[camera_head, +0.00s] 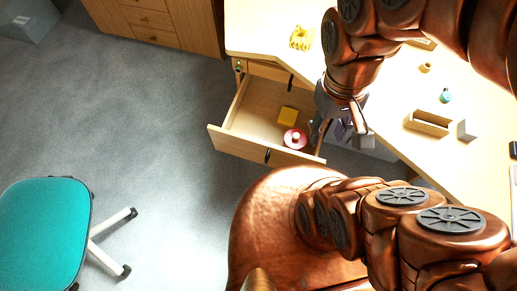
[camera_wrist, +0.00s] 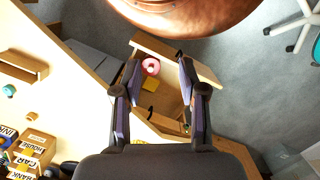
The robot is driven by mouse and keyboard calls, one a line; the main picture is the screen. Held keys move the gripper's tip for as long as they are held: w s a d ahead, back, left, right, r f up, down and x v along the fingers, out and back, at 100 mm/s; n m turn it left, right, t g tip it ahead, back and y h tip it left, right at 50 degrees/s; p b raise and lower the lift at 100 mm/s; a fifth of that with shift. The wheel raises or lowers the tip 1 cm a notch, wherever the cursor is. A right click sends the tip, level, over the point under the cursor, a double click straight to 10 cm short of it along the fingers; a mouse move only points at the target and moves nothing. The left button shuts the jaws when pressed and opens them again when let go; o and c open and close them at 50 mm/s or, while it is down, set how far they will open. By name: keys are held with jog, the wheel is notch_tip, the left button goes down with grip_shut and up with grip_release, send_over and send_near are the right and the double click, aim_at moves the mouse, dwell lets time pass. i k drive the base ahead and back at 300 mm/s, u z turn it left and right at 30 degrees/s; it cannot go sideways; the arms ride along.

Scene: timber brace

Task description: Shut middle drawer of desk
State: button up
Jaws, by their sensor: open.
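The desk (camera_head: 390,125) has a light wood top and a drawer stack at its left end. One drawer (camera_head: 233,108) is pulled out, with a dark handle on its front. Inside it lie a yellow block (camera_head: 287,115) and a pink round object (camera_head: 294,138). My gripper (camera_head: 338,136) is open and empty at the right side of the drawer, near its front corner. In the wrist view, the open gripper (camera_wrist: 158,62) has its two fingers apart with the drawer (camera_wrist: 175,100) between and beyond them. I cannot tell whether a finger touches the drawer.
A teal chair (camera_head: 42,235) stands at lower left. A wooden cabinet (camera_head: 160,22) is at the back. The desk top holds a wooden tray (camera_head: 428,124), a small teal object (camera_head: 446,96) and a yellow item (camera_head: 301,38). The floor left of the drawer is clear.

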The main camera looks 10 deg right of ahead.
aim_at(251, 130)
jog(key=u, duration=1.8)
jog(key=k, duration=0.75)
jog(key=z, duration=0.2)
